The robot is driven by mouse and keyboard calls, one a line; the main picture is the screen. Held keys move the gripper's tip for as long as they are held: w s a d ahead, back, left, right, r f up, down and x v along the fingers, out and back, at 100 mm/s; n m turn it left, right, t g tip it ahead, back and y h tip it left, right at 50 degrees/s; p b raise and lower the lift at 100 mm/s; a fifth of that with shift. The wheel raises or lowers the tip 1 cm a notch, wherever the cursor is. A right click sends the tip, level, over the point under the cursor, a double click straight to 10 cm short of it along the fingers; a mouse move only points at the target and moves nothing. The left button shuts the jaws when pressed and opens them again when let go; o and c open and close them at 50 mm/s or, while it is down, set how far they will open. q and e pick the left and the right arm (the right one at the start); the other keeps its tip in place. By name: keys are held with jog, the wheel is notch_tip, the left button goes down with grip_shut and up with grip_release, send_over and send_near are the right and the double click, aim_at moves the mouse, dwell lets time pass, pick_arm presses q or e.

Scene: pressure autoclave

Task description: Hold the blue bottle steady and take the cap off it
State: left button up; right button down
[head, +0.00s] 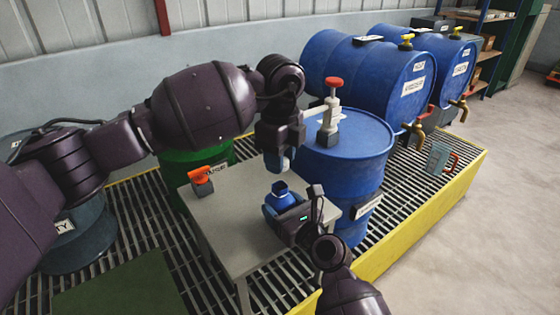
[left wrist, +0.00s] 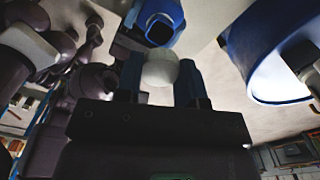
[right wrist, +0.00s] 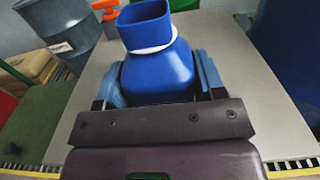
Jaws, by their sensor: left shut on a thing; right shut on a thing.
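The blue bottle (head: 281,188) stands upright at the small grey table, its square neck open at the top. My right gripper (head: 284,208) is shut on its body. The right wrist view shows the bottle (right wrist: 158,72) between the fingers, with a white ring around the neck. My left gripper (head: 280,162) is above the bottle, pointing down. In the left wrist view it is shut on a round white cap (left wrist: 160,68), apart from the bottle's open mouth (left wrist: 160,28). The cap is mostly hidden in the head view.
The grey table (head: 235,235) has free room in front. An orange-topped object (head: 201,179) stands at its back left. A blue drum (head: 345,150) with a red-handled pump (head: 330,105) stands close to the right of my left gripper.

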jog(key=shift+c, duration=0.7)
grip_release()
